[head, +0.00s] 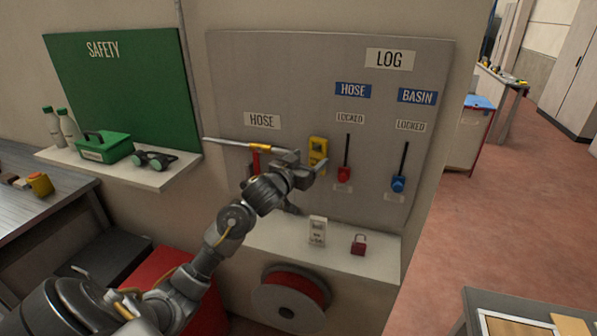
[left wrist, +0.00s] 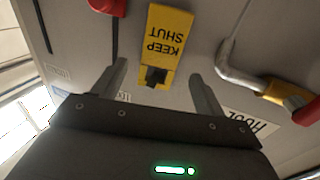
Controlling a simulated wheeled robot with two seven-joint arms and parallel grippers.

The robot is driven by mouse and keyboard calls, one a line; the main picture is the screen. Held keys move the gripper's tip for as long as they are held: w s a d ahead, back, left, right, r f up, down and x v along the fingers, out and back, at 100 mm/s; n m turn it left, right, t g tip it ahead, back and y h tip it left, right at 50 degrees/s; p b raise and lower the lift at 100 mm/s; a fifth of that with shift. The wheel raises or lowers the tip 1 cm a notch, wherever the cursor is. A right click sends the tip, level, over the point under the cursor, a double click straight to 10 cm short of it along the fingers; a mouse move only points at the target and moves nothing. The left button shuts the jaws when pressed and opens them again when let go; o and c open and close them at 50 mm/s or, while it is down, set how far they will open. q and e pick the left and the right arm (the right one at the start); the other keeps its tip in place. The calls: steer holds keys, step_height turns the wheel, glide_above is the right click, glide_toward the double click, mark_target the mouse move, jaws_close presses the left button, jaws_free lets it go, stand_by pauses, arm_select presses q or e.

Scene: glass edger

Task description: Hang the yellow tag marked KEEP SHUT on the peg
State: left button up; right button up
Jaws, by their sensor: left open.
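The yellow tag marked KEEP SHUT (left wrist: 169,38) is upside down in the left wrist view, against the grey board, with a dark square part at its end nearest my gripper. In the head view the yellow tag (head: 318,146) is upright on the board, right of the HOSE label. Whether the dark part is the peg, I cannot tell. My left gripper (head: 308,166) is in front of the board at the tag's lower part. Its fingers (left wrist: 157,78) are open and empty, one to each side of the tag's dark end, apart from it. My right gripper is out of view.
A metal pipe (head: 238,144) with a red handle (head: 255,160) is left of the tag. A red lever (head: 344,173) and a blue lever (head: 398,184) are to its right. Below, a white shelf (head: 375,268) holds a card (head: 317,231) and a red padlock (head: 358,244).

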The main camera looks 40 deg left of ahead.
arm_select(q)
steer(key=s+b, duration=0.1)
steer(key=s, duration=0.6)
steer(key=shift+s+d, duration=0.3)
steer(key=shift+s, duration=0.05)
